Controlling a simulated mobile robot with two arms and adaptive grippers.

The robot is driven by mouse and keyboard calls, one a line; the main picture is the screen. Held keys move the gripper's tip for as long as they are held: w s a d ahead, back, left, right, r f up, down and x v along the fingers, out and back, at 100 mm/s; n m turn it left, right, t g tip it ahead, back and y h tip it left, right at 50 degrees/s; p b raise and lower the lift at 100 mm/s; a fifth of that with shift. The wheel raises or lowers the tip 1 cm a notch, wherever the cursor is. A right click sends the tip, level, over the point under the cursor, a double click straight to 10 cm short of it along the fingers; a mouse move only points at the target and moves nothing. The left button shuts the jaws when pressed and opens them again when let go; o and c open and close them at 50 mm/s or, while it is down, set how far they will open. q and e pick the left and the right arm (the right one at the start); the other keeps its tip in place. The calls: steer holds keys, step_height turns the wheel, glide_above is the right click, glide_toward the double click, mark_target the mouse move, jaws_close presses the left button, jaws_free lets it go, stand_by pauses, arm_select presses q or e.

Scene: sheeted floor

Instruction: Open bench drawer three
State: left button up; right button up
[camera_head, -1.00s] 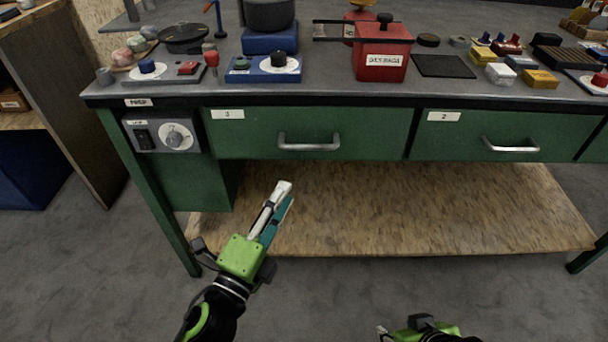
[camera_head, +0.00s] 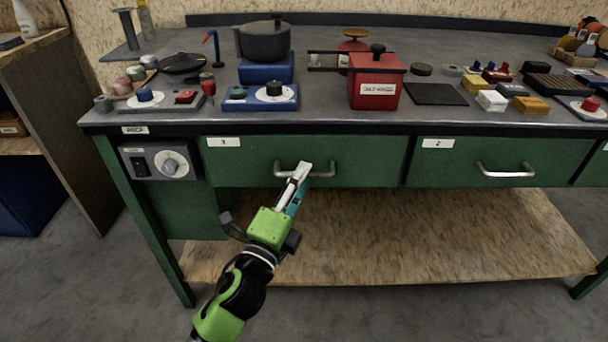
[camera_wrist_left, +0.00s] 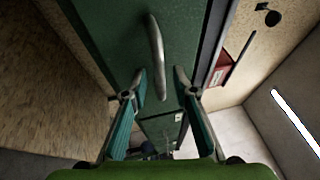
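The green bench drawer (camera_head: 370,160) with a label that appears to read 3 is shut, at the left of the bench front. Its silver bar handle (camera_head: 325,174) is partly covered by my left gripper (camera_head: 301,171), whose tips overlap the handle's left part in the head view. In the left wrist view my left gripper (camera_wrist_left: 159,82) has its fingers spread apart. There the handle (camera_wrist_left: 157,55) runs lengthwise in line with the gap between the fingers, with no finger closed on it. My right gripper is out of view.
Drawer 2 (camera_head: 505,160) is shut to the right. A grey control box (camera_head: 157,163) is mounted at the left. Pots, a red box (camera_head: 375,82) and small items stand on the benchtop (camera_head: 330,118). A wooden shelf (camera_head: 400,235) lies below the drawers.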

arm_select(q)
steer(key=shift+x, duration=0.9)
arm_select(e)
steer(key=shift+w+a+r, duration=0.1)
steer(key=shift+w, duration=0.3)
arm_select(q)
jaws_close()
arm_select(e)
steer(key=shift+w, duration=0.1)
arm_select(q)
steer(key=shift+s, duration=0.1)
